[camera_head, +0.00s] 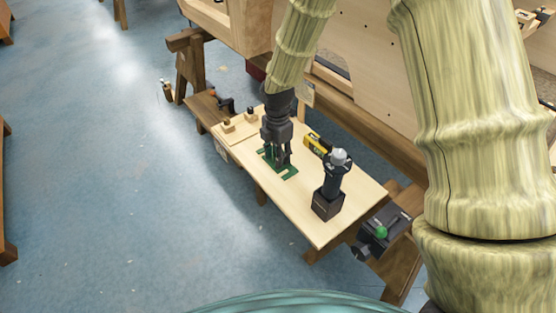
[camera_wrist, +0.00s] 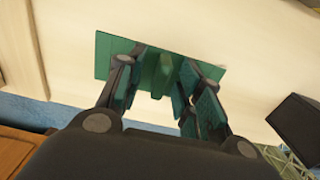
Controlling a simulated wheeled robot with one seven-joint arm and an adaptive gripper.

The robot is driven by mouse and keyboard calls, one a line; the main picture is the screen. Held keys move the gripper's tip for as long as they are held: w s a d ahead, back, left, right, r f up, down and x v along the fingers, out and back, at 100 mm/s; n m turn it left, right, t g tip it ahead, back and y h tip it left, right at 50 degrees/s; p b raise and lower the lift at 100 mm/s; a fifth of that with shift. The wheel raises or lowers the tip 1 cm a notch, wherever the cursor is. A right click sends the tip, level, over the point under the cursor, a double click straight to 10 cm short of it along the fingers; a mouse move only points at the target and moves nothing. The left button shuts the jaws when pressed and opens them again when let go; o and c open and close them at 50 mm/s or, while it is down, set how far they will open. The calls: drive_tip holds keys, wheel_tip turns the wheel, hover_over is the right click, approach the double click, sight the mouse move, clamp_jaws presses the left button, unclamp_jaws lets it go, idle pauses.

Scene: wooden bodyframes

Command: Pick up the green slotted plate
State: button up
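The green slotted plate (camera_head: 289,172) lies flat on the pale wooden board, near the board's left edge. My gripper (camera_head: 280,163) points down right over it and hides part of it. In the wrist view the plate (camera_wrist: 103,57) spreads behind the fingertips. My gripper (camera_wrist: 160,68) is open there, its two fingers apart with a green part of the plate showing between them. I cannot tell whether the fingertips touch the plate.
A cordless drill (camera_head: 329,187) stands upright on the board (camera_head: 325,228), right of my gripper. A yellow tool (camera_head: 318,145) lies just behind. Small wooden pieces (camera_head: 229,126) sit at the far left end. A vise (camera_head: 383,230) is at the right end. Open blue floor (camera_head: 110,190) lies left.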

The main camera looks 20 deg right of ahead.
clamp_jaws()
drive_tip(key=shift+r, duration=0.1)
wheel_tip(320, 180, up, 10)
drive_tip(key=shift+w+f+p, duration=0.1)
drive_tip(key=shift+f+p, duration=0.1)
drive_tip(key=shift+p, duration=0.7)
drive_tip(key=shift+r+p, duration=2.7)
drive_tip(key=shift+p, duration=0.05)
